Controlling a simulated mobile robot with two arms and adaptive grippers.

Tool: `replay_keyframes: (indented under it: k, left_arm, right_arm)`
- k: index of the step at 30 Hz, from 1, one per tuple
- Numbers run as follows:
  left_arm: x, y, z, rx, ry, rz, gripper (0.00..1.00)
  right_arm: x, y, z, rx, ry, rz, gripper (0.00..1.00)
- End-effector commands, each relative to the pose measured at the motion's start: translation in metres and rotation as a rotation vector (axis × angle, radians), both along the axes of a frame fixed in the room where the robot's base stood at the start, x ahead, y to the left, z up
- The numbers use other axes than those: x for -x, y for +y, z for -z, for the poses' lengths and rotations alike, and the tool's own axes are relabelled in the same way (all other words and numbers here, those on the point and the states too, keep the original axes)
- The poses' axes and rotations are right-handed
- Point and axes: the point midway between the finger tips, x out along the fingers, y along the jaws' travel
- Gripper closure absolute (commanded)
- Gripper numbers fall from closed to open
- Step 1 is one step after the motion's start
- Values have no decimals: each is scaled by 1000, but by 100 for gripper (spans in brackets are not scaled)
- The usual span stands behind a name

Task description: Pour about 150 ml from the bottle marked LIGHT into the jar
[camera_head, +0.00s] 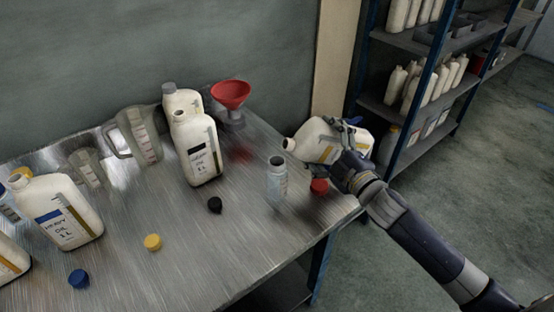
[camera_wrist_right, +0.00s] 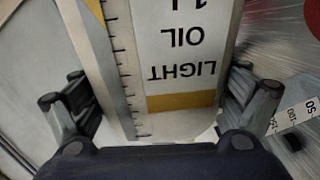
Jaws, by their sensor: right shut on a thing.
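The white bottle marked LIGHT (camera_head: 323,141) is held tilted far over, nearly lying on its side, with its neck to the left. My right gripper (camera_head: 345,143) is shut on its body. In the right wrist view the LIGHT label (camera_wrist_right: 185,70) with its yellow band and a scale strip sits between the fingers. The clear jar (camera_head: 277,183) stands upright on the table, open at the top. The bottle's neck end is above and slightly right of the jar's mouth; I see no stream. The jar's level is unclear. My left gripper is out of view.
A red cap (camera_head: 319,187) lies right of the jar. A red funnel (camera_head: 231,95) stands behind. A black-banded bottle (camera_head: 197,150), a HEAVY bottle (camera_head: 62,212), clear jugs (camera_head: 139,138) and loose caps (camera_head: 153,242) occupy the left. The metal table's front middle (camera_head: 215,255) is clear.

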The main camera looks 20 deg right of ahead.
Motion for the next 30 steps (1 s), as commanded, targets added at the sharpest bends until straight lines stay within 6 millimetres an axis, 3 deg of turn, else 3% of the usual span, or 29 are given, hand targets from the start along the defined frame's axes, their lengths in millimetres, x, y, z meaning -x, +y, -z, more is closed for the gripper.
replay_keyframes:
  k: [30]
  left_arm:
    - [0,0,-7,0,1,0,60]
  right_arm:
    - [0,0,-13,91,-9,-1,76]
